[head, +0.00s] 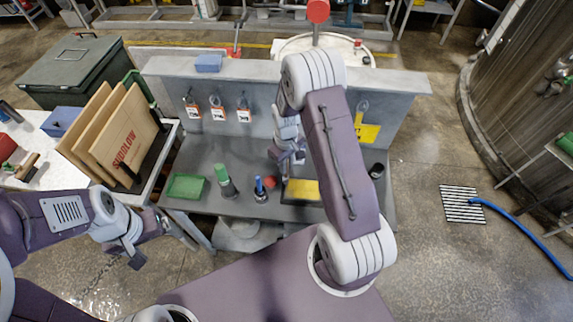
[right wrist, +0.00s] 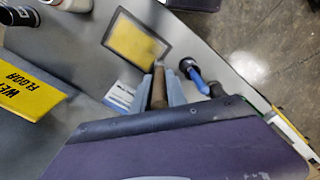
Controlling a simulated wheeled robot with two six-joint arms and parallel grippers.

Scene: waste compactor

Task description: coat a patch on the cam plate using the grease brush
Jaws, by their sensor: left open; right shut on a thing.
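The cam plate appears to be the dark-framed panel with a yellow face (head: 303,188) on the bench, partly hidden by my right arm. It also shows in the right wrist view (right wrist: 133,40). My right gripper (head: 289,157) is shut on a brown-handled tool, apparently the grease brush (right wrist: 158,88). The brush's far end overlaps the panel's lower right edge in the right wrist view; I cannot tell whether it touches. My left gripper (head: 135,258) is open and empty, left of the bench and away from the plate.
A green-topped bottle (head: 223,178) and a green tray (head: 186,186) are further left. A black cup (head: 376,171) stands right. A yellow sign (head: 368,133) leans at the back panel.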

